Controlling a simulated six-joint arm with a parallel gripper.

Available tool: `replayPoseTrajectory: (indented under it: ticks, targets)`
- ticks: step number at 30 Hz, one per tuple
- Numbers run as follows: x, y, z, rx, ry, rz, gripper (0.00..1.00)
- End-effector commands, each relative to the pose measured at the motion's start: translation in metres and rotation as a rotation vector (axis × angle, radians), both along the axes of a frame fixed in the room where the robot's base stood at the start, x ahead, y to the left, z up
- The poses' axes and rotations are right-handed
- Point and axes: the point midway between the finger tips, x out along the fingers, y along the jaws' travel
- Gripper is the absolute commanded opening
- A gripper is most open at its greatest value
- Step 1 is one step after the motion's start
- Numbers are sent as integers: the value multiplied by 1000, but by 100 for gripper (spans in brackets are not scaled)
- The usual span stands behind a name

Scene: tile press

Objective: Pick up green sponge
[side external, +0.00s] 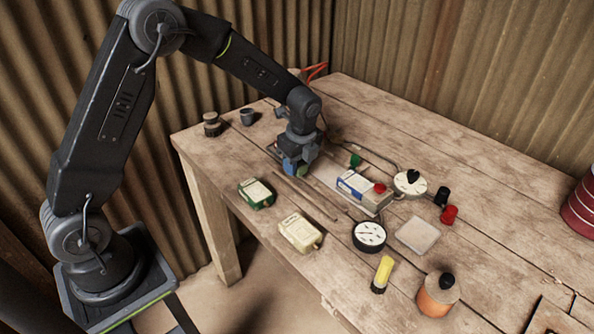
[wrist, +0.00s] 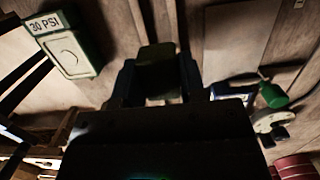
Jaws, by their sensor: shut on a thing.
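The green sponge (wrist: 157,54) shows in the wrist view as a dull green block between the two fingers of my gripper (wrist: 157,74). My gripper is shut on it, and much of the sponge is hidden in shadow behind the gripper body. In the side external view, my gripper (side external: 297,167) points down over the left part of the wooden table, with a small bit of green at its fingertips. I cannot tell whether the sponge touches the table.
A green box (side external: 256,193) labelled 30 PSI and a cream box (side external: 300,233) lie in front of the gripper. A press board (side external: 337,178) with a red knob, gauges and a yellow-topped cylinder (side external: 382,274) stand to the right.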

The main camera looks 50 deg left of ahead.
Motion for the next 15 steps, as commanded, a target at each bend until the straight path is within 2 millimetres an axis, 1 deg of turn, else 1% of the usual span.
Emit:
replayPoseTrajectory:
  ticks: [1, 9, 15]
  targets:
    - [1, 0, 13, 0, -6, 0, 15]
    - [-32, 54, 47, 0, -4, 6, 15]
    - [-51, 83, 67, 0, -3, 5, 15]
